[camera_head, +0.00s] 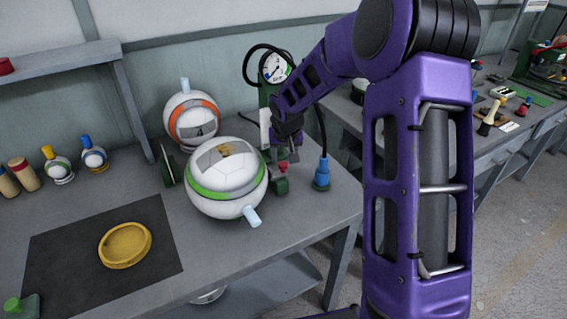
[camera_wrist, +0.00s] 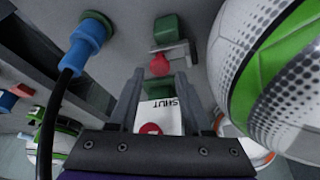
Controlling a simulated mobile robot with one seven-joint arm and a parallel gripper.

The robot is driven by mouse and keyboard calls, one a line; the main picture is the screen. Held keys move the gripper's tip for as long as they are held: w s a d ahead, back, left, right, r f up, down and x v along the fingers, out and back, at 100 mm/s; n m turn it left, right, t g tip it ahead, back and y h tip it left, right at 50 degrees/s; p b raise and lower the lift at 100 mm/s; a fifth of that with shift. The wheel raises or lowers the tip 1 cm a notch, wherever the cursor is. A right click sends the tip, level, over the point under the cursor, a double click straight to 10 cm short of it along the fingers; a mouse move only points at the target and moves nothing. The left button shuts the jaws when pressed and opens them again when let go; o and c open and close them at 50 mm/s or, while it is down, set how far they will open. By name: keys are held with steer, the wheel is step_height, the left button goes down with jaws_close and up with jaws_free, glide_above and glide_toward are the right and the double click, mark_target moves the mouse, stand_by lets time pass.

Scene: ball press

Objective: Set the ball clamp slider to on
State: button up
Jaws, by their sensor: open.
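The clamp slider's red knob (camera_head: 282,168) sits low beside the ball, above a green block (camera_head: 280,187). In the wrist view the red knob (camera_wrist: 160,65) lies just beyond my fingertips, next to a grey metal part and a green block (camera_wrist: 166,28). My gripper (camera_head: 287,154) is open above the knob; in the wrist view my gripper (camera_wrist: 160,76) has its fingers apart with nothing between the tips. A white plate marked "SHUT" (camera_wrist: 164,112) shows behind the fingers. The white ball with a green band (camera_head: 226,178) stands left of my gripper. Contact with the knob is unclear.
A pressure gauge (camera_head: 273,68) stands behind my gripper. A blue connector (camera_head: 321,173) with a black hose is close on the right. An orange-banded ball (camera_head: 192,120) stands behind. A yellow dish (camera_head: 125,245) lies on the dark mat (camera_head: 60,255) at front left.

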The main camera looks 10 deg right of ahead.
steer(key=shift+x, duration=1.3)
jaws_close()
stand_by(0.5)
